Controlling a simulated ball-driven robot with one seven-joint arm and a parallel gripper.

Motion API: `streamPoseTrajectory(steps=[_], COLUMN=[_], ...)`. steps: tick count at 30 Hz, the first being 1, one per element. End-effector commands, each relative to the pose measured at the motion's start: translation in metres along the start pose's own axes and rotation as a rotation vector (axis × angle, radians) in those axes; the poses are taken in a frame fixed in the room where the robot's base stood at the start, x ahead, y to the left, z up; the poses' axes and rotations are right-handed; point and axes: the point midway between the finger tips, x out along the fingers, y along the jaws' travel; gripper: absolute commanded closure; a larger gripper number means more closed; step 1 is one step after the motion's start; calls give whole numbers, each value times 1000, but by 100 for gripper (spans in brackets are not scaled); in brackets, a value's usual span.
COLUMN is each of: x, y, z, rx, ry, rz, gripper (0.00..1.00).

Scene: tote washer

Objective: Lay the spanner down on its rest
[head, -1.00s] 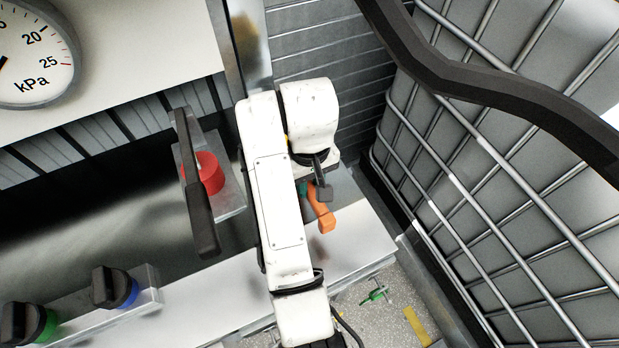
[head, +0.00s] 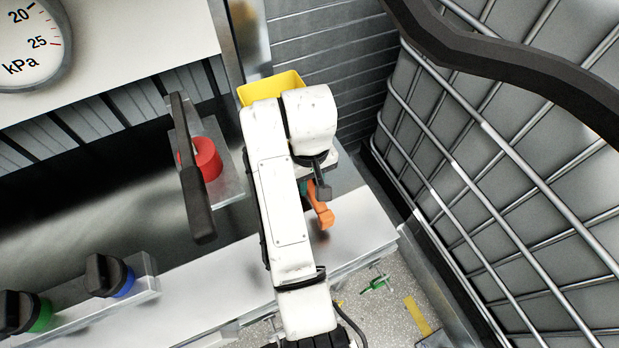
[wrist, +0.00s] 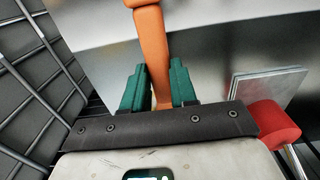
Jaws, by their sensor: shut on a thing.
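The orange spanner (head: 321,211) shows below my wrist in the head view, over the pale ledge. It also shows in the wrist view (wrist: 151,40), where it runs up from between the green fingers past the top edge. My gripper (wrist: 157,80) is shut on the spanner. In the head view my arm hides most of the gripper, with only a little green of the fingers (head: 304,187) showing. I cannot make out the spanner's rest for certain in either view.
A yellow open-topped bin (head: 272,90) stands behind my arm. A red knob (head: 207,158) with a black lever (head: 196,190) is left of my arm. The pale ledge (head: 355,232) is bare on the right, with a wire cage (head: 490,170) beyond.

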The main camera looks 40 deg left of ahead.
Motion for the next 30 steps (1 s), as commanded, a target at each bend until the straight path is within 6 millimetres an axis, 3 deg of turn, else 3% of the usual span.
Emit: streamPoseTrajectory(steps=[30], x=[13], y=[0], z=[0], rx=[0], ry=[2], rz=[1], gripper=[100])
